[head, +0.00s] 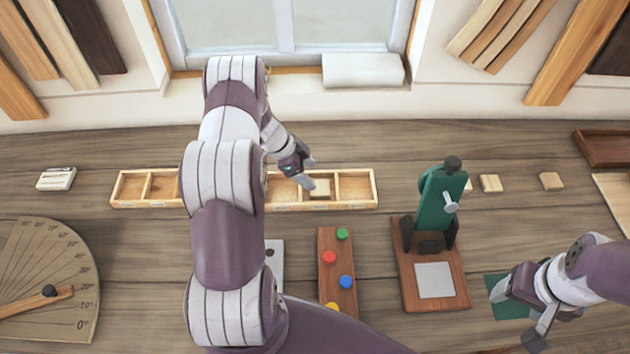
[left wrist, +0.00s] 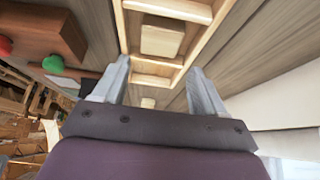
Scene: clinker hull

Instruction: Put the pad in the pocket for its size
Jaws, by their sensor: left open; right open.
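A light wooden pad (head: 320,188) lies in a compartment of the long wooden tray (head: 358,205), just left of the empty right-end compartment. In the left wrist view the pad (left wrist: 162,38) sits between the compartment walls, apart from my fingers. My left gripper (head: 309,174) is open and empty, just above and beside this pad. My left arm hides the tray's middle. My right gripper (head: 518,310) is open and empty near a green mat (head: 507,298).
Two loose wooden pads (head: 490,183) (head: 551,180) lie on the bench at right. A green clamp stand (head: 437,205) stands on a wooden base. A board with coloured knobs (head: 338,262) lies in front of the tray. An angle gauge (head: 45,270) lies far left.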

